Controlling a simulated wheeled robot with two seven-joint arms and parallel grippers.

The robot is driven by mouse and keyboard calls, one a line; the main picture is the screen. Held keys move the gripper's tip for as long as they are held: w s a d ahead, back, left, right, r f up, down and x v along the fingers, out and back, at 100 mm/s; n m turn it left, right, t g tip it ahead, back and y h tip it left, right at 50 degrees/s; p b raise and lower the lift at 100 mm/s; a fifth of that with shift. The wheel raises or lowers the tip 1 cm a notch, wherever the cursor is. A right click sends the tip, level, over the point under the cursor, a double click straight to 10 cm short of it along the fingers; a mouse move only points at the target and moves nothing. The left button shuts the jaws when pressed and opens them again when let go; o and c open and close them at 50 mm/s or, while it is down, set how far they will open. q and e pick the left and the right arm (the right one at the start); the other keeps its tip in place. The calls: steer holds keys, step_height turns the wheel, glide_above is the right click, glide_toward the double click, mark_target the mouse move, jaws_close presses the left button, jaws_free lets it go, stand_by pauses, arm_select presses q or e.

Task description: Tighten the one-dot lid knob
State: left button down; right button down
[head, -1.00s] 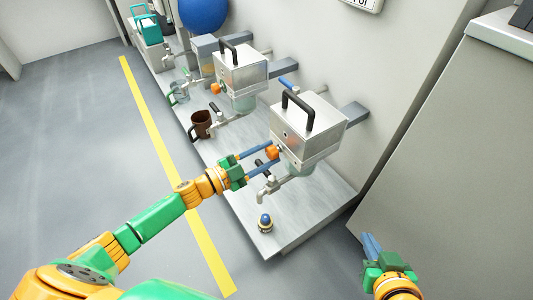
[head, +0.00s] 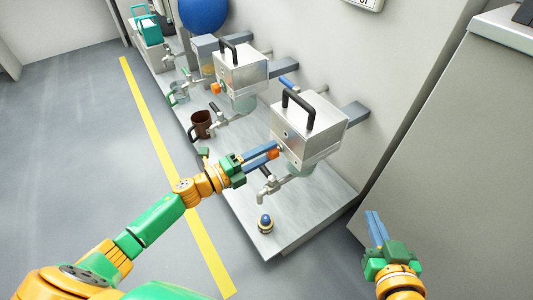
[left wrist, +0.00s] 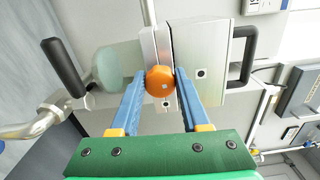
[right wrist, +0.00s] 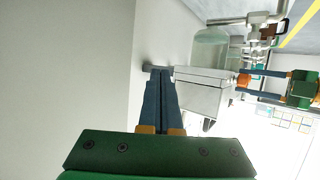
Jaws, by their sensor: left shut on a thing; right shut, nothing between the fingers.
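The nearest metal box-shaped unit (head: 305,135) has a black top handle and an orange lid knob (head: 273,154) low on its front. In the left wrist view, the round orange knob (left wrist: 160,80) has a small pale square mark and sits across the seam between lid and body. My left gripper (head: 276,150) is shut on this knob, one blue finger on each side. Its fingers partly hide the knob in the head view. My right gripper (head: 372,214) is shut and empty, well right of the box.
A tap (head: 268,186) projects below the box. A blue-topped button (head: 265,223) stands on the grey bench's front end. A brown mug (head: 201,124) and a second unit (head: 241,75) stand further back. A grey cabinet (head: 460,150) rises at right.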

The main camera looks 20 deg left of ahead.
arm_select(q)
steer(key=shift+f+m, duration=0.1)
steer(key=shift+m, duration=0.8)
arm_select(e)
steer(key=shift+w+a+r+t, duration=0.15)
steer(key=shift+w+r+t, duration=0.15)
steer(key=shift+r, duration=0.3)
steer(key=shift+w+a+r+t, duration=0.1)
steer(key=shift+w+r+t, duration=0.05)
steer(key=shift+r+t, duration=0.35)
steer(key=shift+r, duration=0.1)
arm_select(q)
steer(key=c, duration=0.5)
jaws_free()
steer(key=shift+s, duration=0.1)
steer(key=shift+o, duration=0.6)
steer(key=p+v, duration=0.1)
steer(key=v, duration=0.6)
arm_select(e)
steer(key=s+d+f+g+h, duration=0.1)
steer(key=s+d+f+g, duration=0.1)
steer(key=s+f+g, duration=0.3)
step_height(320, 180, down, 3)
steer(key=shift+s+f+g, duration=0.2)
steer(key=shift+g, duration=0.2)
arm_select(q)
steer(key=shift+a, duration=0.1)
